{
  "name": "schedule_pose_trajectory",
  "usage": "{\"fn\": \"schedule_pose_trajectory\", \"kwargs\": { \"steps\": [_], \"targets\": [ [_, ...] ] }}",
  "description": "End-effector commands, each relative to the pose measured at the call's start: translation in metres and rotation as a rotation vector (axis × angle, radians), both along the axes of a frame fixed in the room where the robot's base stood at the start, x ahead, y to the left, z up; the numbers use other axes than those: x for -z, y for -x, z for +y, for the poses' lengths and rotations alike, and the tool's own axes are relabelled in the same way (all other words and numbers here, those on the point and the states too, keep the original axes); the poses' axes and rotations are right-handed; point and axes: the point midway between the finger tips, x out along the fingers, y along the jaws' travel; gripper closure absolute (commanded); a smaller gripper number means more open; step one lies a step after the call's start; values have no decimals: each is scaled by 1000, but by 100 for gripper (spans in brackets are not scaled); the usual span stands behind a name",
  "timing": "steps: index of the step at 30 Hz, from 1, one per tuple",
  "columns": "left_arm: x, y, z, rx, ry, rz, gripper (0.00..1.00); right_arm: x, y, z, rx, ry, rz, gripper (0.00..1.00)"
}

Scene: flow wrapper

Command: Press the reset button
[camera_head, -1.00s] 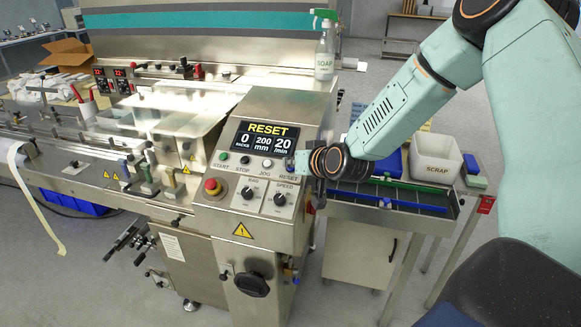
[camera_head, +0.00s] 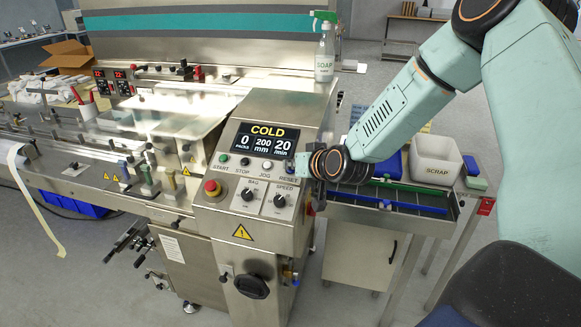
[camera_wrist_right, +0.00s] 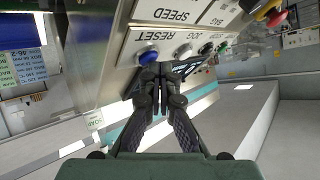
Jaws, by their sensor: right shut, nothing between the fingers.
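The blue reset button (camera_wrist_right: 149,56) sits on the control panel (camera_wrist_right: 130,68) above its RESET label in the head view. My right gripper (camera_wrist_right: 156,72) is shut and empty, with its fingertips at the button; whether they touch it I cannot tell. In the head view the right gripper (camera_head: 303,165) is at the right edge of the panel (camera_head: 225,180) and mostly hides the button. The display (camera_head: 266,141) reads COLD, with 0 packs, 200 mm and 20 /min. My left gripper is not in view.
Other buttons for start, stop and jog (camera_head: 267,164) lie in a row to the left. A red emergency stop (camera_head: 212,188) and two knobs are lower on the panel. A SCRAP bin (camera_head: 436,166) and a tray stand to the right. A soap bottle (camera_head: 324,55) stands behind.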

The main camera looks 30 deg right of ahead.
Motion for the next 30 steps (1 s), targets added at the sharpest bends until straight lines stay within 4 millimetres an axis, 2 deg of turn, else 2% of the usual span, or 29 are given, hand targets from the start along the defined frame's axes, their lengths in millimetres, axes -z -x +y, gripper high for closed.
{"fn": "schedule_pose_trajectory", "kwargs": {
  "steps": [7, 20, 30],
  "targets": [
    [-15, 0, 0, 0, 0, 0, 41, -13, 4, 5, 0, 0, 2, 100],
    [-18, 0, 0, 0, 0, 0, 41, -16, 5, 6, 0, 0, 0, 100],
    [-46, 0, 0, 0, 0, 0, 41, -43, 13, 15, -1, 0, 0, 100]
  ]
}}
